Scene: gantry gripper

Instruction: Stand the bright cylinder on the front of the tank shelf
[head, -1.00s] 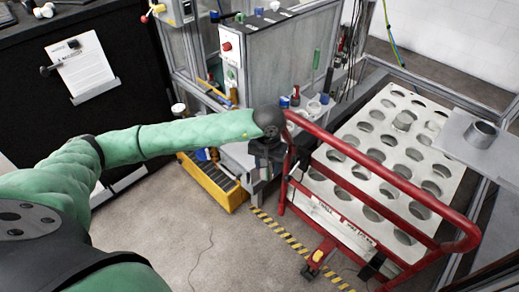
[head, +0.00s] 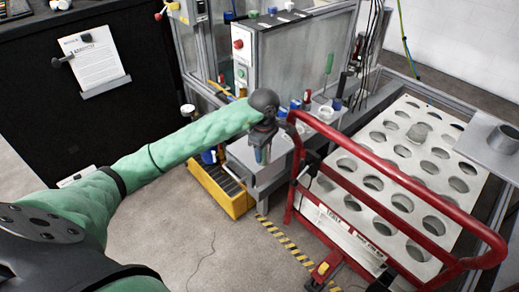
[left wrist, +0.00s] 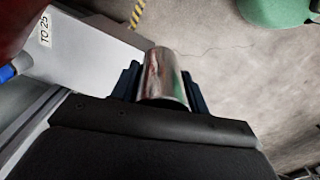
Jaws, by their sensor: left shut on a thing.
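A shiny metal cylinder (left wrist: 163,75) sits between the two dark fingers of my left gripper (left wrist: 160,85) in the left wrist view. The gripper is shut on it. In the head view my left gripper (head: 262,153) points down at the front of a pale grey shelf (head: 278,170) at the foot of the machine cell. In the left wrist view this shelf (left wrist: 85,52), with a printed label, lies to the left of the cylinder, and floor shows beyond and to the right. I cannot tell whether the cylinder touches the shelf. My right gripper is not in view.
A red cart rail (head: 385,165) stands close to the right of my left gripper. Behind it is a white plate with round holes (head: 385,135). A yellow bin (head: 222,190) is below left. Small bottles and cups stand farther back on the shelf. Open floor (head: 180,245) lies in front.

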